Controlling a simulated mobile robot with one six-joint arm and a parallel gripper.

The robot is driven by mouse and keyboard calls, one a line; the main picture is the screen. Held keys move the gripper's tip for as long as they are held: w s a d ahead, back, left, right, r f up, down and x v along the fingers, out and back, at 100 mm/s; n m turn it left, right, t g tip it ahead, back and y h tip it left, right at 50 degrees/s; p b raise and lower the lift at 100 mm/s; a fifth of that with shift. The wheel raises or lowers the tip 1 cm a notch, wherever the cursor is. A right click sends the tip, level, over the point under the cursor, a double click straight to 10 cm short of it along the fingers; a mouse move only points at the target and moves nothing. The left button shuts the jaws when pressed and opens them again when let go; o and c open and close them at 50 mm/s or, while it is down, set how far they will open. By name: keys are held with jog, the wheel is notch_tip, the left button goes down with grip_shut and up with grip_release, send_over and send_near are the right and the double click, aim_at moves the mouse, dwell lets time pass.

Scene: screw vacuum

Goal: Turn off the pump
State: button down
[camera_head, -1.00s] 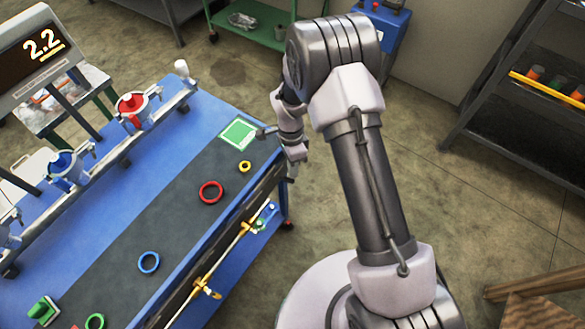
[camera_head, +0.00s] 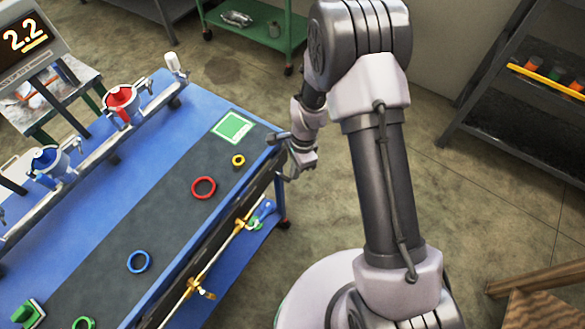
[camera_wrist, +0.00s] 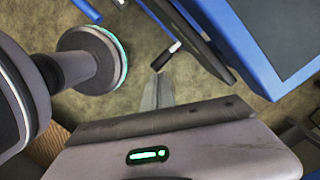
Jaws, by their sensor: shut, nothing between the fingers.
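My gripper (camera_head: 286,172) hangs just off the right end of the blue workbench (camera_head: 215,110) in the head view. In the wrist view its two fingers (camera_wrist: 158,90) lie together with nothing between them, above bare floor.
The bench edge and a dark bar (camera_wrist: 190,35) lie close ahead of the fingers in the wrist view. Red (camera_head: 203,188), blue (camera_head: 138,262) and yellow (camera_head: 238,160) rings lie on the bench's dark strip. A green cart (camera_head: 262,30) and dark shelf (camera_head: 520,100) stand farther off.

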jog(key=shift+s+d+f, duration=0.2)
jog(key=shift+f, duration=0.4)
jog(key=shift+w, duration=0.1)
jog(key=shift+w+a+r, duration=0.35)
jog(key=shift+a, duration=0.2)
jog(key=s+d+r+p, duration=0.1)
jog(key=d+r+p, duration=0.4)
jog(key=d+r, duration=0.4)
jog(key=shift+r, duration=0.1)
